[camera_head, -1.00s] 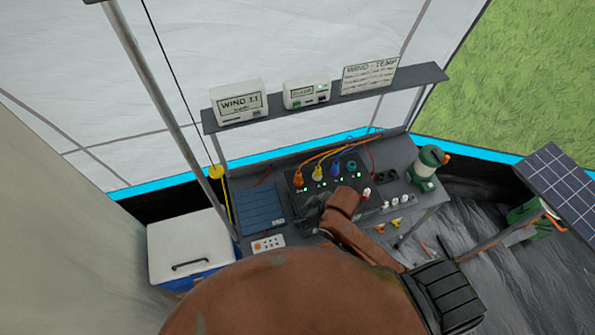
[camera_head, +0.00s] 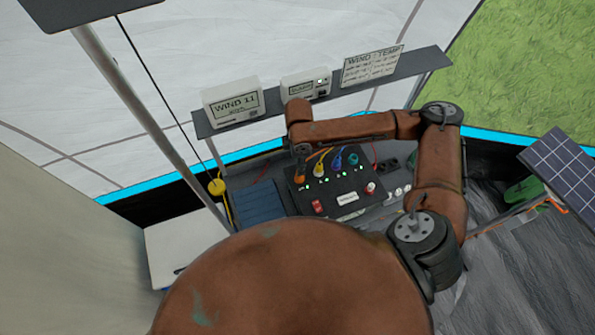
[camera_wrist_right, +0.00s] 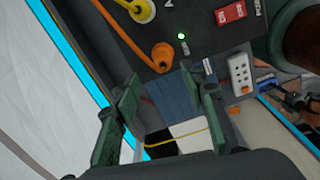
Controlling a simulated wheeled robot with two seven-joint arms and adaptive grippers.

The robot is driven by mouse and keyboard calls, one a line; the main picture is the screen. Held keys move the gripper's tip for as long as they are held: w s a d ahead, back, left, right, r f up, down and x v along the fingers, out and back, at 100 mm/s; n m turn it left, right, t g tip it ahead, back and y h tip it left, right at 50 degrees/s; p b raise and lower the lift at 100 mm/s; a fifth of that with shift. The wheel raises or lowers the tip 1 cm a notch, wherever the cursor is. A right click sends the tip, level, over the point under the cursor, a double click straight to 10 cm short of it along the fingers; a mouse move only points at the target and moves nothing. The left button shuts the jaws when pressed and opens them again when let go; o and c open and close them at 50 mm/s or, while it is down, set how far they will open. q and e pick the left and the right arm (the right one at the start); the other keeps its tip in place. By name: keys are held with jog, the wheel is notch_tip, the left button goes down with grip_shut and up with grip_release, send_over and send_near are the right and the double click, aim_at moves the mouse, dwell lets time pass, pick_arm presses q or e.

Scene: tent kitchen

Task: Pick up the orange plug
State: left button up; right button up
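The orange plug (camera_head: 299,179) stands in the left end of the dark panel (camera_head: 345,204), with its orange cable rising behind it. In the right wrist view the plug (camera_wrist_right: 162,56) sits just beyond the gap between my fingertips, not between them. My right gripper (camera_wrist_right: 166,90) is open and empty, with green fingers spread to either side. In the head view my right gripper (camera_head: 301,152) is partly hidden by its own wrist, just behind and above the plug. My left gripper is not in view.
Yellow (camera_head: 319,170), blue (camera_head: 336,165) and teal (camera_head: 353,159) plugs or sockets line the panel right of the orange one. A shelf (camera_head: 290,104) with labelled boxes runs behind. A blue ribbed panel (camera_head: 259,206) lies left of the dark panel.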

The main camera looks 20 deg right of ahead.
jog(key=f, duration=0.6)
jog(key=shift+s+p, duration=0.3)
jog(key=shift+p, duration=0.05)
jog(key=shift+f, duration=0.5)
grip_shut()
